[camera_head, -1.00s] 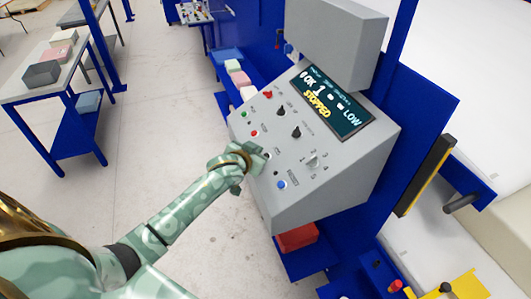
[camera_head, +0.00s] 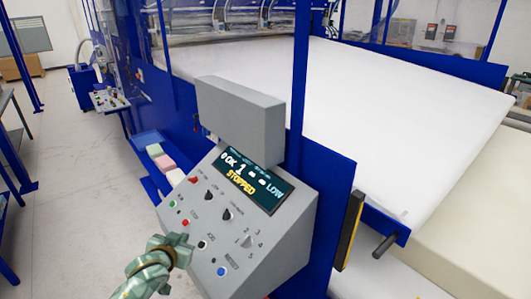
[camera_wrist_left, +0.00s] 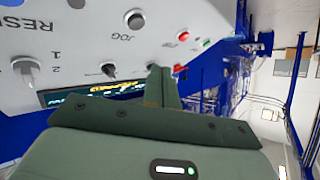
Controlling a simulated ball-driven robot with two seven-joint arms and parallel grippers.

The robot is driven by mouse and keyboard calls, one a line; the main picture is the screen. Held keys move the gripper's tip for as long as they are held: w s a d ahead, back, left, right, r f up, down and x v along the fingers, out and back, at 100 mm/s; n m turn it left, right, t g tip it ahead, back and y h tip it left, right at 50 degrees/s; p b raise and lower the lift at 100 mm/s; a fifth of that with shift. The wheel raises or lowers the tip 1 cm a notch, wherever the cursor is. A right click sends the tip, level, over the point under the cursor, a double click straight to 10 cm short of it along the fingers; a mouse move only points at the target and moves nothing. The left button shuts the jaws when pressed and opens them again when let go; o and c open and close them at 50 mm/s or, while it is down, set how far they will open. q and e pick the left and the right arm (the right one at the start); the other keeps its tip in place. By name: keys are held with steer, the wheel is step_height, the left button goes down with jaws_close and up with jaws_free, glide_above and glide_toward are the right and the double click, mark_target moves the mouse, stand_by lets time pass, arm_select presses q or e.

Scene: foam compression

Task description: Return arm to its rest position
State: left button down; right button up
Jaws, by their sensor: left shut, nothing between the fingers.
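My left gripper (camera_head: 186,248) is shut and empty. It is at the lower left edge of the grey control console (camera_head: 275,245), beside the black button (camera_head: 202,244). In the left wrist view its shut fingers (camera_wrist_left: 162,86) point at the panel, below the black JOG button (camera_wrist_left: 135,20). I cannot tell whether the fingertips touch the panel. The console screen (camera_head: 250,183) reads STOPPED and LOW. Most of the left arm is below the frame in the head view. My right gripper is not in view.
A large machine with a white bed (camera_head: 400,130) stands behind the console. A blue shelf with pink and green blocks (camera_head: 163,163) is left of it. A yellow and black bar (camera_head: 349,230) stands at its right. The pale floor (camera_head: 80,180) at left is largely clear.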

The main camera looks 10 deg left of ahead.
arm_select(q)
steer(key=s+d+f+m+g+y, duration=0.1)
steer(key=s+d+m+g, duration=0.3)
steer(key=s, duration=0.9)
steer(key=s+r+m+g+y, duration=0.15)
steer(key=s+r, duration=0.25)
steer(key=s, duration=1)
steer(key=s+d+f+g+h+b, duration=0.15)
steer(key=f+b, duration=0.35)
steer(key=f, duration=1.4)
steer(key=s+d+f+g+h+b, duration=0.1)
steer(key=s+d+f+g+b, duration=0.2)
steer(key=f, duration=1.7)
steer(key=s+f+n+g+h+b, duration=0.1)
steer(key=s+f+n+b, duration=0.2)
steer(key=s+f, duration=1.5)
steer(key=f+b, duration=0.1)
steer(key=b, duration=0.3)
steer(key=shift+s, duration=0.15)
steer(key=shift+f+g, duration=0.1)
steer(key=shift+g, duration=0.2)
